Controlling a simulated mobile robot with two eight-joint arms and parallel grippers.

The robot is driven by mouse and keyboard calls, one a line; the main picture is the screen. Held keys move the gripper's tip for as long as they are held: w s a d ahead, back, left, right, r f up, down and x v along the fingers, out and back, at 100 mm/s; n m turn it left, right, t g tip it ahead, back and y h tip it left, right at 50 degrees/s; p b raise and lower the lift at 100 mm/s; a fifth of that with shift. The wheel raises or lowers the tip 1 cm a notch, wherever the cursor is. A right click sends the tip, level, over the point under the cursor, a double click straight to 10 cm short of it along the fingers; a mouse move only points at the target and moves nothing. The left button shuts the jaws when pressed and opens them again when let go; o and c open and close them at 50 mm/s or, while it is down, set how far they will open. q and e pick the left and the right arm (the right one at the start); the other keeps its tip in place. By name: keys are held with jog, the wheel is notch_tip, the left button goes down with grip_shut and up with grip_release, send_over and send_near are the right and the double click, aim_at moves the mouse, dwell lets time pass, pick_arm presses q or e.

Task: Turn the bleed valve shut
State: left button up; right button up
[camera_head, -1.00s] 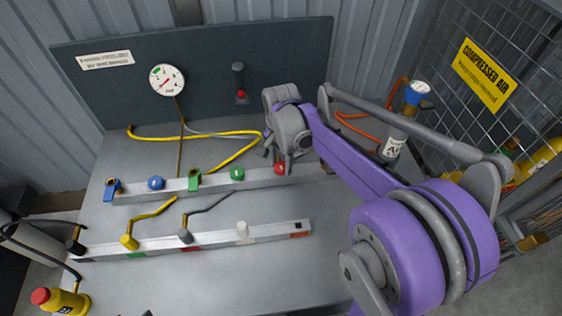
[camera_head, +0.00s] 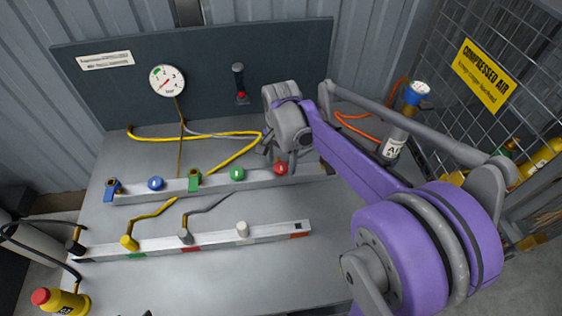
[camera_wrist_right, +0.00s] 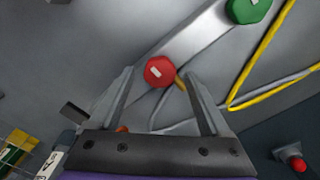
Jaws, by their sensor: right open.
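A red round knob (camera_head: 281,168) with a white mark sits at the right end of the rear rail (camera_head: 220,184). It also shows in the right wrist view (camera_wrist_right: 159,71). No readable label tells which knob is the bleed valve. My right gripper (camera_head: 277,158) is at the red knob, reaching down from above. In the right wrist view its open fingers (camera_wrist_right: 160,80) appear on either side of this knob. I cannot tell whether they touch it. My left gripper is not in view.
A green knob (camera_head: 237,174), green lever (camera_head: 194,179), blue knob (camera_head: 156,183) and blue lever (camera_head: 112,187) share the rear rail. A front rail (camera_head: 210,239) carries hose fittings. A gauge (camera_head: 167,80) hangs on the back panel. A gauge-topped cylinder (camera_head: 395,140) stands right of the gripper.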

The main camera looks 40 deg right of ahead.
aim_at(281, 166)
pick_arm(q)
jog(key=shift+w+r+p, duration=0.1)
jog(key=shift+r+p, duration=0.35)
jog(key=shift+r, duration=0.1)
pick_arm(e)
notch_tip(281, 166, up, 10)
